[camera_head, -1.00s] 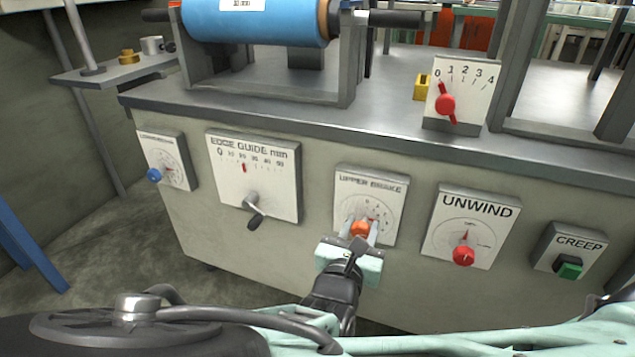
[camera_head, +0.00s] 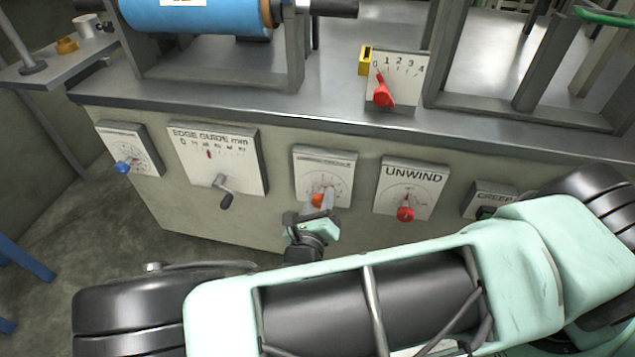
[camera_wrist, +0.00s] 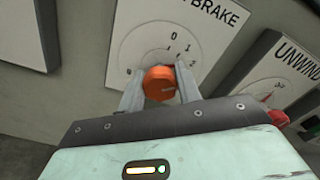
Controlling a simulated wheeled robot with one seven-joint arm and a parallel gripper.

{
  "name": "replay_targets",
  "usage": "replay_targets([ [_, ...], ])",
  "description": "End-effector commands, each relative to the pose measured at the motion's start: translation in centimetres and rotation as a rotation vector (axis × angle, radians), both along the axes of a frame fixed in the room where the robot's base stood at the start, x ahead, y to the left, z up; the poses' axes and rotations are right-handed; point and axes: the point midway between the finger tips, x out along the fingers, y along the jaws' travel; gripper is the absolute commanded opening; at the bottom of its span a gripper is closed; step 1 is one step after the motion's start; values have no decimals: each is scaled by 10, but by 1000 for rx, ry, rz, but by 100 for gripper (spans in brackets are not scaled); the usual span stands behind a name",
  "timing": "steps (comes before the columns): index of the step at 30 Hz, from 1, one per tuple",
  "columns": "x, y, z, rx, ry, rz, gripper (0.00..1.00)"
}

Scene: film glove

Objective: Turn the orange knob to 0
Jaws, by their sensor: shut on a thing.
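The orange knob (camera_head: 317,199) sits on the white upper brake dial plate (camera_head: 338,165) on the front of the grey cabinet. My gripper (camera_head: 318,200) is at the knob, with a finger on each side of it. In the wrist view the orange knob (camera_wrist: 160,84) is between my two fingers, and my gripper (camera_wrist: 160,88) is shut on it. The dial face (camera_wrist: 150,45) shows the numbers 0, 1 and 2 around the knob. A small red mark shows just right of the knob, near the 2. The knob's underside is hidden by my gripper.
The unwind plate with a red knob (camera_head: 405,214) is close on the right. The edge guide plate with a crank (camera_head: 222,190) is on the left. A red-lever dial (camera_head: 383,95) stands on the cabinet top. The creep box (camera_head: 490,199) is partly hidden by my arm.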

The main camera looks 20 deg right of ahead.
Motion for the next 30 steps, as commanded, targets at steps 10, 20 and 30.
replay_targets([
  [10,-1,0,4,-265,194,0,11],
  [20,0,1,1,-512,372,1,11],
  [30,0,1,-1,-702,512,2,11],
])
